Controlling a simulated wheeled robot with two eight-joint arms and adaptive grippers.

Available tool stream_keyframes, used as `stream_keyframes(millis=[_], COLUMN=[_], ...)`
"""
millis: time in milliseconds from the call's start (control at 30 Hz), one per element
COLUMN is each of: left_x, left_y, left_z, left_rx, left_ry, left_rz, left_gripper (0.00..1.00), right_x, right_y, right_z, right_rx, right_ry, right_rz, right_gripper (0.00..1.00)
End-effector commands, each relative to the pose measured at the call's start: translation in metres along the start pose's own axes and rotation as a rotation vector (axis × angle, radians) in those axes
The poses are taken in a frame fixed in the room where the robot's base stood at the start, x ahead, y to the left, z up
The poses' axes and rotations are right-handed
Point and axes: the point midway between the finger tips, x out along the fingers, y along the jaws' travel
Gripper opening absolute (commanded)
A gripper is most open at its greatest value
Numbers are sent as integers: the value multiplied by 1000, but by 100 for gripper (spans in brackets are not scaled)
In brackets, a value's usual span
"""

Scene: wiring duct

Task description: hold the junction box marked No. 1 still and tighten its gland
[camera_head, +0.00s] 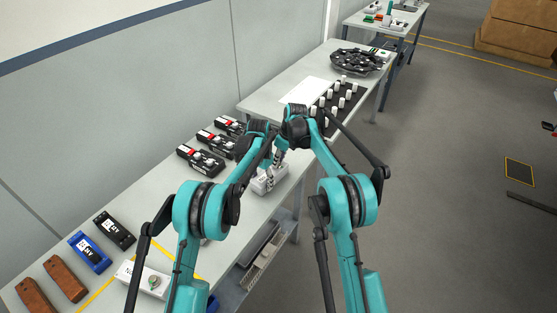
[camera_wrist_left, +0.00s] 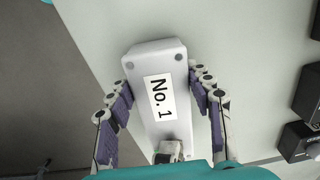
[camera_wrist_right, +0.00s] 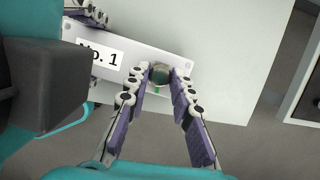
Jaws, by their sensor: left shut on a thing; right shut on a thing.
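The white junction box marked No. 1 (camera_wrist_left: 160,60) rests on the table. In the head view the box (camera_head: 270,178) is partly covered by my arms. My left gripper (camera_wrist_left: 161,82) is shut on the box body, with one finger along each long side. The gland (camera_wrist_right: 161,75) is at one end of the box. My right gripper (camera_wrist_right: 159,70) is shut on the gland, its fingertips on either side of it. A little green shows just below the gland in the right wrist view. The gland's thread is hidden.
Another white box (camera_head: 148,279) with a round fitting stands near yellow tape at the table's front. Black devices with red parts (camera_head: 200,160) line the wall side. A dark mat with white cylinders (camera_head: 340,105) and a round black tray (camera_head: 358,62) lie farther back.

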Motion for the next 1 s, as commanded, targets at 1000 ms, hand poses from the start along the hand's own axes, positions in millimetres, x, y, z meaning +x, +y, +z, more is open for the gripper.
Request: stream_keyframes(millis=[1000], left_x=[0], left_y=[-1], left_z=[0], left_rx=[-2], left_ry=[-1], left_rz=[-1], left_gripper=[14], right_x=[0], right_y=[2], right_z=[0], right_rx=[485], right_ry=[4], right_rz=[-133], right_gripper=[0])
